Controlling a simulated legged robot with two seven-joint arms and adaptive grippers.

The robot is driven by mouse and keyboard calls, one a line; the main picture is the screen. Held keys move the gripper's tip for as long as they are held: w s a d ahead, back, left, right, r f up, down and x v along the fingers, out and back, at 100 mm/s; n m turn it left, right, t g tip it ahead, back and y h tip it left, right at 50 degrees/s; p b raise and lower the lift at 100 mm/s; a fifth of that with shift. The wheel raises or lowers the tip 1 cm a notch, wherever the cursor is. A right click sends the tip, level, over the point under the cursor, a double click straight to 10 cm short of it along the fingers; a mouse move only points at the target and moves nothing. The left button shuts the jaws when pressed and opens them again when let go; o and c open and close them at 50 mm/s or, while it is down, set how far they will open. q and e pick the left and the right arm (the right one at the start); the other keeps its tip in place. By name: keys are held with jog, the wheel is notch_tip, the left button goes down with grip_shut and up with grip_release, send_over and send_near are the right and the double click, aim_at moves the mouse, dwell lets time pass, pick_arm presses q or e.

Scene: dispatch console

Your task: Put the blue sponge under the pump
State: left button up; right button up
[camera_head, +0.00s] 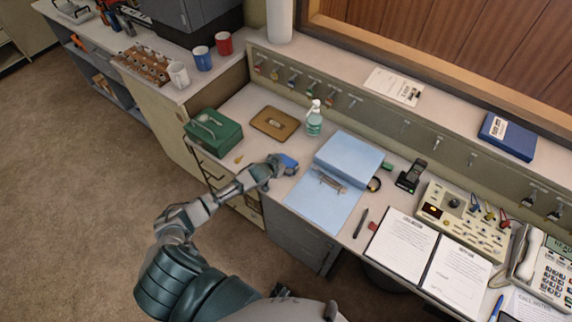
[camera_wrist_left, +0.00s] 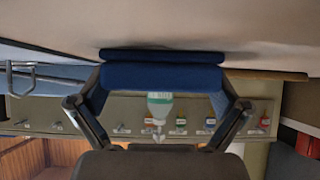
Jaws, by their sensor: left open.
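The blue sponge (camera_head: 289,161) lies on the desk, left of the light-blue folder. My left gripper (camera_head: 277,167) is at it. In the left wrist view, which is upside down, the sponge (camera_wrist_left: 163,76) spans the space between the spread fingers of my left gripper (camera_wrist_left: 160,112). The gripper is open; I cannot tell whether its fingers touch the sponge. The pump (camera_head: 314,121) is a clear bottle of green liquid with a white top, standing upright behind the sponge. It also shows beyond the sponge in the left wrist view (camera_wrist_left: 160,104).
A brown clipboard-like board (camera_head: 274,123) lies left of the pump, and a green box (camera_head: 213,133) stands at the desk's left end. A blue binder (camera_head: 348,160) lies to the right. Bare desk shows between the sponge and the pump.

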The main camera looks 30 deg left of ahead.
pick_arm(q)
jog(key=shift+a, duration=0.15)
jog(key=c, duration=0.7)
